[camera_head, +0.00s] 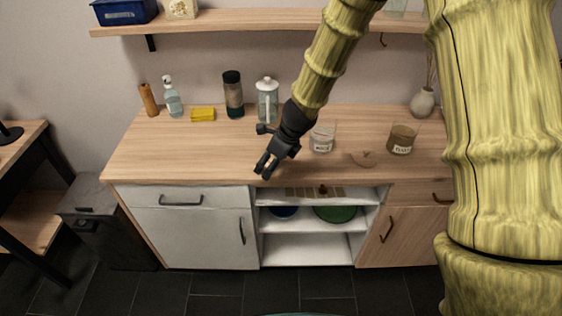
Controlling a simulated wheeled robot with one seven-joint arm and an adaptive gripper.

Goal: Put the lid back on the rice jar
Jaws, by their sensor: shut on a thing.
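The rice jar (322,139) is a clear glass jar with pale contents and a white label, standing open and upright on the wooden counter. A round wooden lid (363,158) with a small knob lies on the counter to its right and nearer the front edge. My gripper (262,168) is left of the rice jar, by the counter's front edge, pointing down and left. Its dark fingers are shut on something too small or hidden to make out. The lid and the jar are apart from it.
A brown-filled jar (402,139) stands right of the lid. Behind are a glass press (267,100), a dark bottle (233,95), a yellow sponge (203,114), a spray bottle (172,98) and a vase (422,103). The counter's front left (170,155) is clear. A shelf (230,20) hangs above.

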